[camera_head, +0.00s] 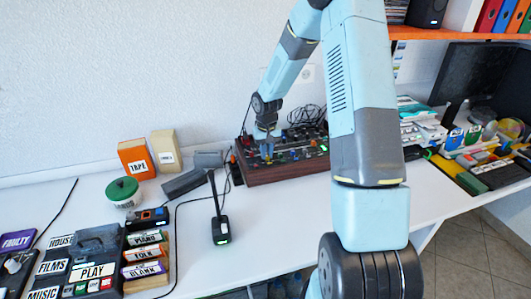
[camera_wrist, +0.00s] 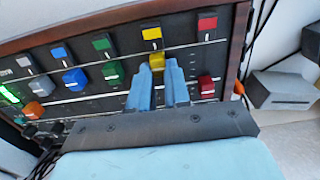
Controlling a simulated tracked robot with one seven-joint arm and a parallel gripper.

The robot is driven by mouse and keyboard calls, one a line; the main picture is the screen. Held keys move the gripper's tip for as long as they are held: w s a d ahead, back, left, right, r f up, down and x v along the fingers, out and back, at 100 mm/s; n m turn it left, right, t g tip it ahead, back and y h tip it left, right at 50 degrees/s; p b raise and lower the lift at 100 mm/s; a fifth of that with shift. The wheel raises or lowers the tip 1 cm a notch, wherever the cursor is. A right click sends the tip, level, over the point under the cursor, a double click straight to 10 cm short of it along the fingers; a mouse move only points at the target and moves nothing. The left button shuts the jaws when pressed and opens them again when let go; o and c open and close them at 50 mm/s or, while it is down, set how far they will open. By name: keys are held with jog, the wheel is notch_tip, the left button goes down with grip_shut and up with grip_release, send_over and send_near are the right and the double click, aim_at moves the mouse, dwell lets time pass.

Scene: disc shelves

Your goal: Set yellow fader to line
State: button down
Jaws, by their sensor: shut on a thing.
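The mixer panel (camera_wrist: 60,40) fills the upper wrist view, with a row of coloured fader caps. The yellow fader (camera_wrist: 156,62) stands between my fingertips, its top edge close to the upper thin white line across the panel. My gripper (camera_wrist: 158,72) has its blue fingers closed around the cap from both sides. The fingers hide the lower part of its slot. A separate yellow square (camera_wrist: 151,32) sits above it. In the head view my gripper (camera_head: 266,152) reaches down onto the mixer (camera_head: 290,170); the yellow cap is too small to make out there.
The red fader (camera_wrist: 206,85) is right of my fingers, the green fader (camera_wrist: 113,73) left, then the blue fader (camera_wrist: 75,79). Cables lie behind. The table's front middle is clear.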

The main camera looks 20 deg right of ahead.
dwell(0.3)
jog(key=w, duration=0.4)
jog(key=c, duration=1.1)
grip_release()
notch_tip(320, 180, up, 14)
jog(key=shift+f, duration=0.2)
jog(key=shift+r, duration=0.15)
